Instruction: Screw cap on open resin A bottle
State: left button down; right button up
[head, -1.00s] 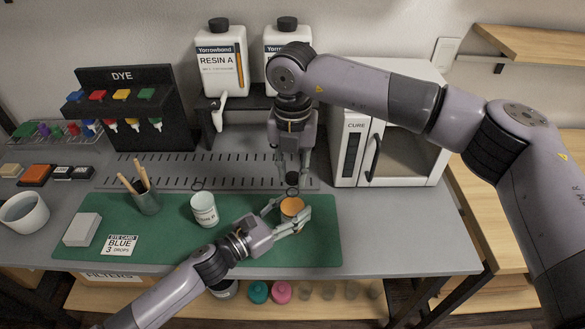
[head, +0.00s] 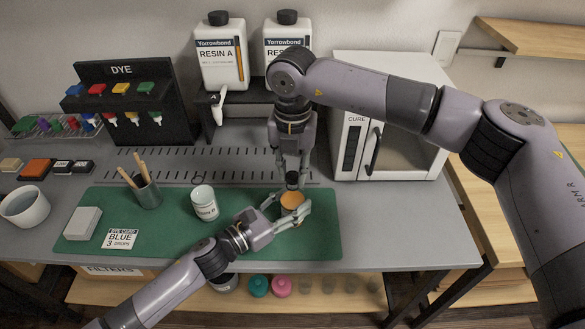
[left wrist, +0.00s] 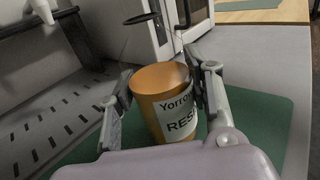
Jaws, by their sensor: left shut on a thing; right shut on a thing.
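The orange resin bottle (head: 292,203) stands on the green mat (head: 165,240). It also shows in the left wrist view (left wrist: 163,92), upright, with a white label partly reading "RES". My left gripper (head: 287,212) is shut around its sides, one finger on each side in the left wrist view (left wrist: 160,95). My right gripper (head: 292,172) points down from above, shut on a small black cap (head: 292,181). The cap is just above the far side of the bottle's top; whether they touch I cannot tell.
Resin A jug (head: 220,62), dye rack (head: 120,100) and cure oven (head: 395,130) stand behind. The mat's right end is clear.

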jog(key=shift+f, duration=0.55)
jog(key=m, duration=0.9)
jog(key=shift+m, duration=0.3)
jog(key=m, duration=0.9)
jog(key=shift+m, duration=0.4)
jog(key=o, duration=0.7)
